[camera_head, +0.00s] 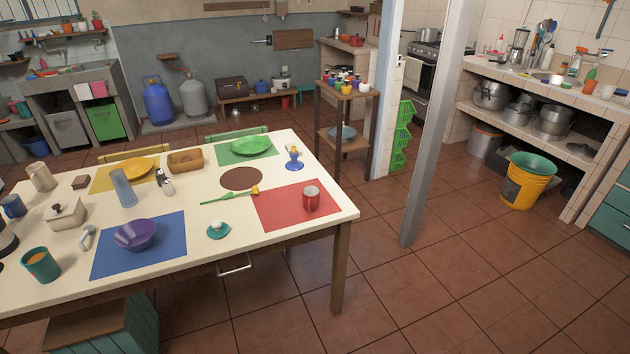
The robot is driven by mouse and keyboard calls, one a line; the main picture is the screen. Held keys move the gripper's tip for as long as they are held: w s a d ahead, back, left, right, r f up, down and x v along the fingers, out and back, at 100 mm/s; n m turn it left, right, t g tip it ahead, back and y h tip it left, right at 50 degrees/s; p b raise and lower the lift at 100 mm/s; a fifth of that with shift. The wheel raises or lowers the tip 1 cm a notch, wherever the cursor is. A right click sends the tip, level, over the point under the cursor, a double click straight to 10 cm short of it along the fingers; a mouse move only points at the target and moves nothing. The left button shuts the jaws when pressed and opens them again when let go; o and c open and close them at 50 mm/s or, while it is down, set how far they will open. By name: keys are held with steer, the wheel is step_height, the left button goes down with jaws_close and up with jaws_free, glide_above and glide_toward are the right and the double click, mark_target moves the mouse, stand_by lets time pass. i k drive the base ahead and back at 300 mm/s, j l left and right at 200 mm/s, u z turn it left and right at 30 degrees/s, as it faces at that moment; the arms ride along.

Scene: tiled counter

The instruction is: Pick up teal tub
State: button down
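A teal tub (533,165) sits in the mouth of a yellow bucket (522,190) on the tiled floor at the right, in front of the tiled counter. Its rim and part of its inside show; its lower part is hidden in the bucket. My gripper is not in view.
A grey post (437,130) stands between the table and the bucket. The cream dining table (335,210) fills the left, with mats, bowls and cups on it. The tiled counter (590,95) with pots beneath lies behind the bucket. The red tiled floor (480,290) at the front right is clear.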

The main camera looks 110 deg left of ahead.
mark_target(43, 266)
steer(key=l+u, duration=0.15)
steer(key=u, duration=4.9)
steer(key=i+j, duration=0.05)
